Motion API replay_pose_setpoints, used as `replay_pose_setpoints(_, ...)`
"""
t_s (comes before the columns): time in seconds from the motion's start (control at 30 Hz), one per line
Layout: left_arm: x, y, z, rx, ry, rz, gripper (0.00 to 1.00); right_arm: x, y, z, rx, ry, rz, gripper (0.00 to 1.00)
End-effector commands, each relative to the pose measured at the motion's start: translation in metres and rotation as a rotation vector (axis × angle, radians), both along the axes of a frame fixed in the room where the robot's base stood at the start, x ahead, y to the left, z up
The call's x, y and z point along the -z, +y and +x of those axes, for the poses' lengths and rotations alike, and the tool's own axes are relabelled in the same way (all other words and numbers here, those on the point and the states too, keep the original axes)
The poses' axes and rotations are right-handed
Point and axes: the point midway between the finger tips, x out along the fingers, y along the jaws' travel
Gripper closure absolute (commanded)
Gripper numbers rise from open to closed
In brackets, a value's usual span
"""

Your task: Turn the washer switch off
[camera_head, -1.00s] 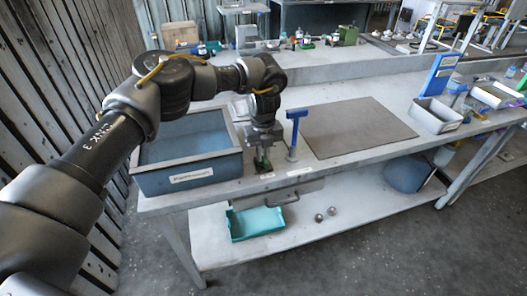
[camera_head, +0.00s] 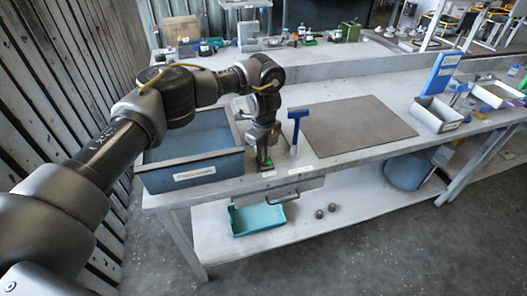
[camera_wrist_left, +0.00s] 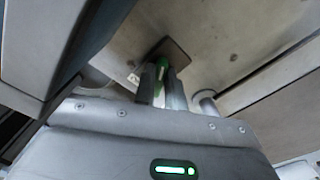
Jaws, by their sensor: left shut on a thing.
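The washer is a blue-grey open basin (camera_head: 195,172) with a white label, at the left end of the bench. The switch has a small green lever on a dark plate (camera_head: 267,173) set in the bench top beside the basin. My left gripper (camera_head: 264,160) points down at the plate and is shut on the green lever. In the left wrist view the green lever (camera_wrist_left: 163,64) shows between the two fingers (camera_wrist_left: 161,88), in front of the brown plate (camera_wrist_left: 172,52). The fingers partly hide the lever, so its on or off position is not clear. My right gripper is not in view.
A blue T-shaped post (camera_head: 297,125) stands close to the right of the gripper. A flat brown mat (camera_head: 358,126) lies right of it. A drawer with a handle (camera_head: 280,192) is below the bench edge. A teal tray (camera_head: 257,219) and balls (camera_head: 325,210) are on the lower shelf.

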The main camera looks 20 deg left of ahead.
Motion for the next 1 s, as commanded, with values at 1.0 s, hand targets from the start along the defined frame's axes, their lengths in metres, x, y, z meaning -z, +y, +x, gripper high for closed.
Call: replay_pose_setpoints(1.0, -0.026, 0.0, 0.002, -0.002, -0.005, 0.001, 0.66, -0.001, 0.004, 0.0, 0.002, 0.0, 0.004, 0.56)
